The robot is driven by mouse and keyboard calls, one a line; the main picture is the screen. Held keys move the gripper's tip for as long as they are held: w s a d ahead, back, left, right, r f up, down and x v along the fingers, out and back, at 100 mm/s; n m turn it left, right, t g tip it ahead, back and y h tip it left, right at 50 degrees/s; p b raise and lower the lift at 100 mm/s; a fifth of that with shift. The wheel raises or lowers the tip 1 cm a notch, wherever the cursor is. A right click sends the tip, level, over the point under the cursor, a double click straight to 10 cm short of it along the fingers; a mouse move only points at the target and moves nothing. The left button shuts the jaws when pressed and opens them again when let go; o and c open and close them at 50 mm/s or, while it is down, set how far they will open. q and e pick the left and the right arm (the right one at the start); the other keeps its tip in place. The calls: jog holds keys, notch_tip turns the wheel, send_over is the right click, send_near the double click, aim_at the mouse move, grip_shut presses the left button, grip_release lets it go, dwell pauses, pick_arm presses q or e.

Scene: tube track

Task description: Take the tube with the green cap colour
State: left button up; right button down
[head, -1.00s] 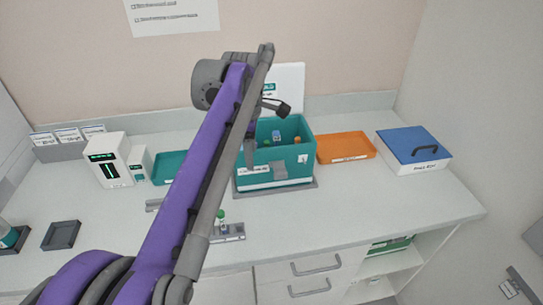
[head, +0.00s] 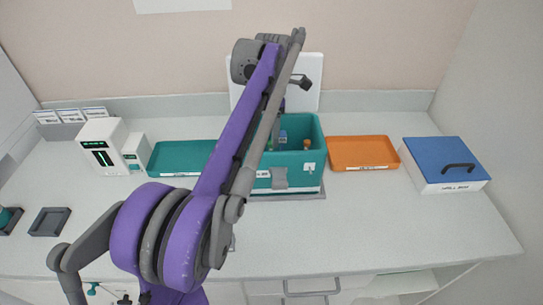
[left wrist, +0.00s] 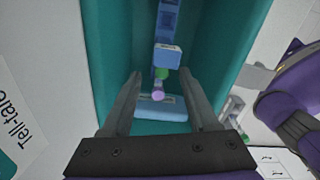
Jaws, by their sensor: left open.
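A teal open box (head: 312,181) stands at the back middle of the counter. In the left wrist view its inside wall (left wrist: 112,40) surrounds blue holders. A green cap (left wrist: 161,73) shows inside the box, with a pink-purple round piece (left wrist: 158,94) just below it in the picture; whether they belong to one tube I cannot tell. My left gripper (left wrist: 161,77) points down into the box, open, its fingers apart on either side of the green cap and not visibly touching it. In the head view my arm hides most of the gripper. My right gripper is not in view.
An orange tray (head: 363,153) and a blue-lidded box (head: 445,163) stand right of the teal box. A teal tray (head: 180,158) and white devices (head: 103,147) stand to the left. An orange cap (head: 306,144) shows inside the teal box. The counter's front right is clear.

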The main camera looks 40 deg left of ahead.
pick_arm(q)
jog(key=f, duration=0.5)
jog(key=shift+s, duration=0.2)
jog(key=shift+r, duration=0.1)
grip_shut()
